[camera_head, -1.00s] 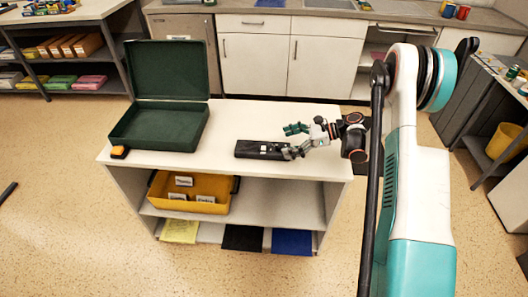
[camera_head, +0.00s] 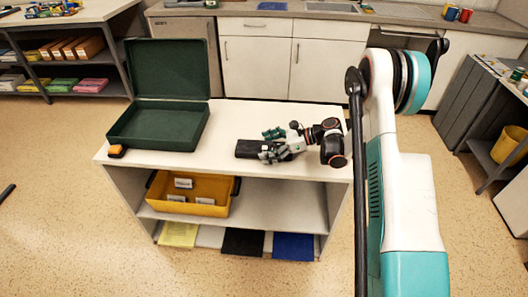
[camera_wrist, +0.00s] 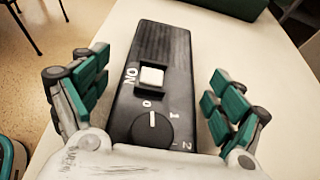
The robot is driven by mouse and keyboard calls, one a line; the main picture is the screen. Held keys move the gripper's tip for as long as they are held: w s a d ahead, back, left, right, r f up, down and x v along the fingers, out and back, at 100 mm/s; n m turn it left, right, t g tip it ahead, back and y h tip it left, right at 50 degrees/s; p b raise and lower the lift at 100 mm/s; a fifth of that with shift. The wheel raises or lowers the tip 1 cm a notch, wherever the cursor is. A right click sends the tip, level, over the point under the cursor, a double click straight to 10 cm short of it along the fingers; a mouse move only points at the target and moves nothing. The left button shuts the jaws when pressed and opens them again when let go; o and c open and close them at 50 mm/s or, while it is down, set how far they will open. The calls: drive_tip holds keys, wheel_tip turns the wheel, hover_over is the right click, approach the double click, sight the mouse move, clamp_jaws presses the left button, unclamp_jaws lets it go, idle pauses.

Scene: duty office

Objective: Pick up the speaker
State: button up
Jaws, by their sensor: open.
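The speaker appears to be the black box (camera_wrist: 158,75) with a ribbed end, a pale square switch and a round dial, lying flat on the white table. In the head view the black box (camera_head: 246,149) is at the middle of the tabletop, partly covered by my gripper. My gripper (camera_head: 272,143) is at the box's right end. In the wrist view my gripper (camera_wrist: 160,95) is open, with green-padded fingers on both sides of the box. A gap shows between the box and the fingers on each side.
A yellow bin (camera_head: 160,200) sits on the shelf below. The tabletop (camera_head: 225,172) in front of the box is clear.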

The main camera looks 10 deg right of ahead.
drive_tip(key=c, duration=1.6)
drive_tip(key=shift+r, duration=0.1)
